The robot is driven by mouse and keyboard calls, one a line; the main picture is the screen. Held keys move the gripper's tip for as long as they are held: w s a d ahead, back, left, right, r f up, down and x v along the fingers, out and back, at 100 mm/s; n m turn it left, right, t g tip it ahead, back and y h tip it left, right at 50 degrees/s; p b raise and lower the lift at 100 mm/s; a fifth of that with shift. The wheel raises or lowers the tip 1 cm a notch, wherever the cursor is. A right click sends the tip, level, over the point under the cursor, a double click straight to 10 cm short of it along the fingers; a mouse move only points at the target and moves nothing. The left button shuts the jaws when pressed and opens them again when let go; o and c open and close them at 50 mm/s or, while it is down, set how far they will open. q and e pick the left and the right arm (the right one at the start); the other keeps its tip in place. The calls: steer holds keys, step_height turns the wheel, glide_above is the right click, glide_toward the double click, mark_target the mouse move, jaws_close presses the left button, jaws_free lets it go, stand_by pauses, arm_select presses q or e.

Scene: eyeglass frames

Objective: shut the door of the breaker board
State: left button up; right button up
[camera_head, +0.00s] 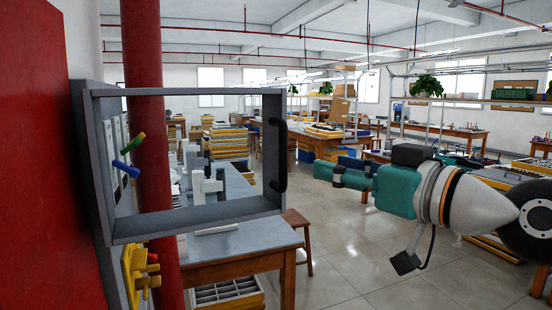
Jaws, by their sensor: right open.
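The breaker board (90,165) is a grey box on the red wall at the left. Its door (200,229) is a grey frame that stands wide open, sticking out from the wall to the right. I can see the room through the middle of the frame. A black handle (276,155) runs down the door's free right edge. Blue and green levers (127,168) show inside the box. My right gripper (326,172) is open and empty, to the right of the handle and apart from it in the picture. My left gripper is out of view.
A red column (146,60) stands behind the door. A yellow fitting with pegs (138,275) is below the box. A wooden workbench (245,262) and a stool (296,222) stand behind the door. Open floor (350,250) lies below my right arm.

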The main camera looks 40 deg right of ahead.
mark_target(284, 156)
steer(key=w, duration=0.4)
steer(key=w+p, duration=0.1)
steer(key=w, duration=0.3)
steer(key=w+a, duration=0.1)
steer(key=w, duration=0.3)
steer(key=shift+w, duration=0.4)
jaws_close()
steer(key=shift+s+a, duration=0.1)
steer(key=shift+s, duration=0.05)
